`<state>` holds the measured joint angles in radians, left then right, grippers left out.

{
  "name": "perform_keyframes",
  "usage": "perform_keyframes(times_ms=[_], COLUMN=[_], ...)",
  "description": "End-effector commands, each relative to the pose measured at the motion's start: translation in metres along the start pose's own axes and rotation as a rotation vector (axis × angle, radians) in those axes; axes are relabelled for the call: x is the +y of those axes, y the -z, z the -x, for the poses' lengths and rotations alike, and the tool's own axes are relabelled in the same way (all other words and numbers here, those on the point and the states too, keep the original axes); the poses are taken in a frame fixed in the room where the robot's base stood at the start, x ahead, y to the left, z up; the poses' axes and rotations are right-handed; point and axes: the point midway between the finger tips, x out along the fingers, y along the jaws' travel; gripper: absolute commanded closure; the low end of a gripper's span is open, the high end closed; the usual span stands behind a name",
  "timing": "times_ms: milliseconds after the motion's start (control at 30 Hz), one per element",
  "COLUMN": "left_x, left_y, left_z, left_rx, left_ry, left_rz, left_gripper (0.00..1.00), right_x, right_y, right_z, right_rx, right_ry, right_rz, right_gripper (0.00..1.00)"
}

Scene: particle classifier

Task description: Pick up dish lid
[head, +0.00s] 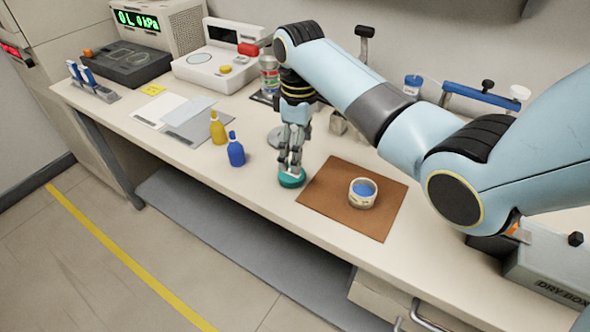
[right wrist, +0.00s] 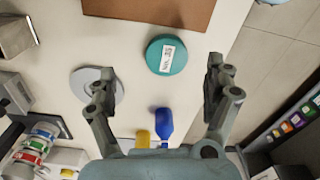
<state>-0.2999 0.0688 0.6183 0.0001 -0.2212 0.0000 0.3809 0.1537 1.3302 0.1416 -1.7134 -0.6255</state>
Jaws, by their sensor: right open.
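The dish lid (head: 292,180) is a round teal disc lying flat on the bench, just left of the brown mat (head: 330,208). In the right wrist view the lid (right wrist: 159,62) bears a white label and shows between my fingers, toward the far side. My right gripper (head: 291,165) points down over the lid, its fingers hiding part of it in the head view. In the right wrist view the gripper (right wrist: 160,74) is open and empty. I cannot tell the exact height above the lid. A round dish (head: 362,202) with blue contents stands on the mat. My left gripper is not in view.
A yellow bottle (head: 218,130) and a blue bottle (head: 236,153) stand left of the gripper. A pale grey disc (right wrist: 113,90) lies behind one finger in the right wrist view. A scale-like device (head: 205,68) stands at the back. The bench front is clear.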

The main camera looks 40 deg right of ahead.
Motion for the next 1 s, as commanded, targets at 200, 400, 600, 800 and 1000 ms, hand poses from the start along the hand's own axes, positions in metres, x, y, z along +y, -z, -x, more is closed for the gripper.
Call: perform_keyframes(times_ms=[200, 400, 600, 800, 1000], left_x=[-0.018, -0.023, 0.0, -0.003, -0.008], left_y=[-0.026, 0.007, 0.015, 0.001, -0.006], left_z=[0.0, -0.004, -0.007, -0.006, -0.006], left_rx=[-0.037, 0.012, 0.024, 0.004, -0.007], left_ry=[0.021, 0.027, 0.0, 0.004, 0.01], left_rz=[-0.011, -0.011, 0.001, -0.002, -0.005], left_gripper=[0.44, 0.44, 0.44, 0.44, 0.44], right_x=[-0.002, -0.003, -0.003, -0.002, -0.002], right_y=[0.003, 0.008, 0.008, 0.008, 0.008], right_z=[-0.019, -0.05, -0.068, -0.067, -0.067], right_rx=[0.005, 0.002, 0.005, 0.005, 0.005], right_ry=[0.001, 0.002, 0.0, -0.001, -0.001], right_rz=[0.001, 0.001, 0.001, 0.001, 0.001], right_gripper=[0.15, 0.15, 0.15, 0.15, 0.41])
